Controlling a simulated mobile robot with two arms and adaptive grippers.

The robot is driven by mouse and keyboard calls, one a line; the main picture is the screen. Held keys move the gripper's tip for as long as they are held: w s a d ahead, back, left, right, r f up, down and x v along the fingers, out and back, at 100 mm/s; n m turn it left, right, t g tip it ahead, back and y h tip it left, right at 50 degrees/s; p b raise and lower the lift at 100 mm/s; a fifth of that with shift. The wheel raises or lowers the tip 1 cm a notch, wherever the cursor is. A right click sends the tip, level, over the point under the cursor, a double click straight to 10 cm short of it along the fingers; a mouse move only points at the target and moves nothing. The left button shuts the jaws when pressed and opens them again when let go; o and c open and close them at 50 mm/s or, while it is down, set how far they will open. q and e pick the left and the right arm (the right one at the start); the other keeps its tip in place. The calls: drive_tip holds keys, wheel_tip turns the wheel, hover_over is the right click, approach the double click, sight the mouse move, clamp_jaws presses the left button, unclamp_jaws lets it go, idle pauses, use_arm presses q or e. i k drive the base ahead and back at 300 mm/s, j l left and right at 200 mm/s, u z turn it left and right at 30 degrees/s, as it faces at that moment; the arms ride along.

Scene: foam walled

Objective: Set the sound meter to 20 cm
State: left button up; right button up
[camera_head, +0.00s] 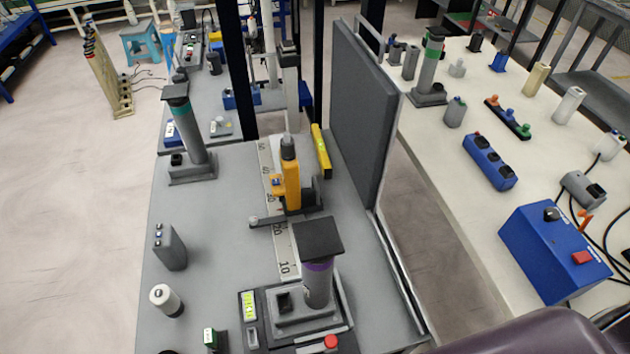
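The sound meter (291,187) is an upright yellow-orange device with a dark grey top. It stands on a dark grey carriage (312,206) across a white printed scale (281,244) on the grey bench. A thin bar with a small round knob (253,220) reaches left from the carriage. The figure 10 shows near the front of the scale, and what looks like 20 is just in front of the bar. Higher figures run toward the back, partly hidden by the meter. The exact reading is too small to tell. Neither gripper is in view.
A grey post with a purple band (318,284) stands in front of the scale; a green-banded post (187,135) stands back left. A yellow level (321,150) and tall grey foam panel (364,120) are right of the meter.

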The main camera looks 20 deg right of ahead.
sight(298, 202)
drive_tip(key=k+j+u, duration=0.15)
drive_tip(key=k, duration=0.35)
drive_tip(key=k+j+u, duration=0.15)
drive_tip(key=k, duration=0.35)
drive_tip(key=k+j+u, duration=0.1)
drive_tip(key=k+j, duration=0.25)
drive_tip(key=k, duration=0.15)
